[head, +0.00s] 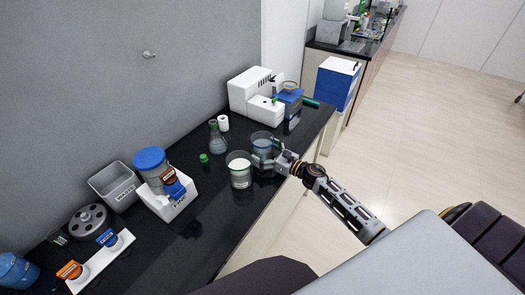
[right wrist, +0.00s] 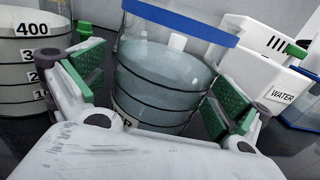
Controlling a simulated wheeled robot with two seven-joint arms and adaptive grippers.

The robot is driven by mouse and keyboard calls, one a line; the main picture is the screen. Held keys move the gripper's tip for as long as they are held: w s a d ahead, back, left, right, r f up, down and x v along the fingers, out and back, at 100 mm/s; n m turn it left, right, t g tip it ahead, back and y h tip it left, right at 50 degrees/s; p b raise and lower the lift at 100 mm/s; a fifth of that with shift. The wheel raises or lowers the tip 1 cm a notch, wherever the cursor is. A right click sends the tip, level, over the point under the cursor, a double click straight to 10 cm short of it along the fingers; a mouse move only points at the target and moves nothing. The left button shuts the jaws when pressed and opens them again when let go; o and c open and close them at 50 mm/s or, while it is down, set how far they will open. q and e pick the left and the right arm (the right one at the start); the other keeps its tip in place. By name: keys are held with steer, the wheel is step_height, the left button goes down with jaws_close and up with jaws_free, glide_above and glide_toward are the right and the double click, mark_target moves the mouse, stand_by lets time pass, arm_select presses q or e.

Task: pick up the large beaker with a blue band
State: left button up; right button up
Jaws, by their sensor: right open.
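The large beaker with a blue band (head: 262,141) stands upright on the black bench and holds a clear bluish liquid. In the right wrist view the beaker (right wrist: 165,75) fills the middle, its blue band near the rim. My right gripper (head: 266,156) is at the beaker's near side, open. In the right wrist view its green-padded fingers (right wrist: 155,88) stand on either side of the beaker. I cannot tell whether either pad touches the glass. The lower part of the beaker is hidden behind my gripper. My left gripper is not in view.
Another beaker (head: 240,175) with graduation marks stands close on the left; it also shows in the right wrist view (right wrist: 30,70). A flask (head: 217,142) and a green cap (head: 204,159) lie behind. A white machine (head: 265,108) stands at the back right.

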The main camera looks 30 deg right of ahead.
steer(key=shift+w+a, duration=0.15)
steer(key=shift+w, duration=0.05)
stand_by(0.4)
steer(key=shift+r, duration=0.1)
steer(key=c, duration=1.5)
steer(key=shift+r, duration=0.1)
steer(key=shift+c, duration=0.2)
step_height(320, 180, up, 10)
stand_by(0.5)
